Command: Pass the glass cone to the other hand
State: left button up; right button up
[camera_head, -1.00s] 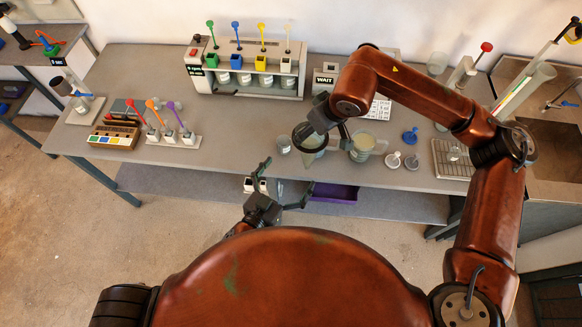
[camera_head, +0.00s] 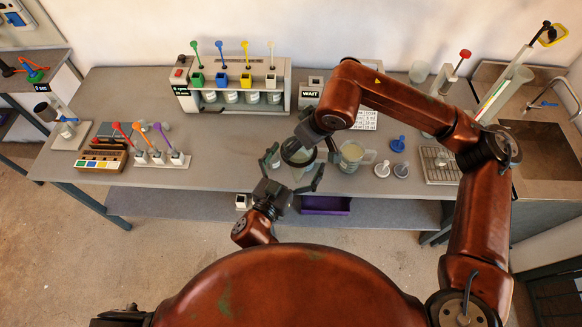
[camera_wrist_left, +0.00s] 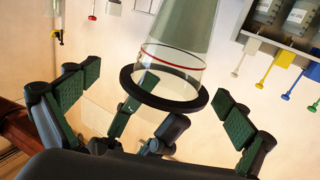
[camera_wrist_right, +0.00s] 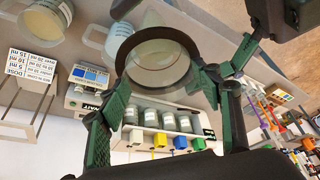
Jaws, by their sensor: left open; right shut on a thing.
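The glass cone (camera_head: 301,158) is a clear funnel-like vessel with a black ring round it, above the bench's front edge. My right gripper (camera_head: 312,140) is shut on it from above right. In the right wrist view the ring and the cone's mouth (camera_wrist_right: 158,60) sit between the right fingers (camera_wrist_right: 160,98). My left gripper (camera_head: 294,178) is open just below and in front of the cone. In the left wrist view the cone (camera_wrist_left: 172,68) is between the spread left fingers (camera_wrist_left: 158,84), with no clear contact. The right fingers show behind the ring.
A dispenser rack (camera_head: 240,100) stands behind. A purple tray (camera_head: 326,205) is on the lower shelf.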

pick_arm(q)
jog(key=shift+x, duration=0.9)
jog(key=shift+c, duration=0.7)
jog(key=c, duration=0.5)
jog(key=shift+s+d+r, duration=0.1)
jog(key=shift+s+d, duration=0.05)
jog(key=shift+d, duration=0.05)
jog(key=c, duration=0.9)
pick_arm(e)
jog(key=shift+a+r, duration=0.1)
jog(key=shift+a, duration=0.1)
pick_arm(q)
jog(key=shift+r, duration=0.1)
jog(key=shift+c, duration=0.5)
pick_arm(e)
jog(key=o, duration=1.7)
jog(key=shift+c, duration=0.2)
pick_arm(q)
jog(key=shift+a, duration=0.1)
pick_arm(e)
jog(key=o, duration=0.5)
jog(key=shift+c, duration=0.2)
jog(key=shift+d, duration=0.1)
pick_arm(q)
jog(key=shift+a, duration=0.1)
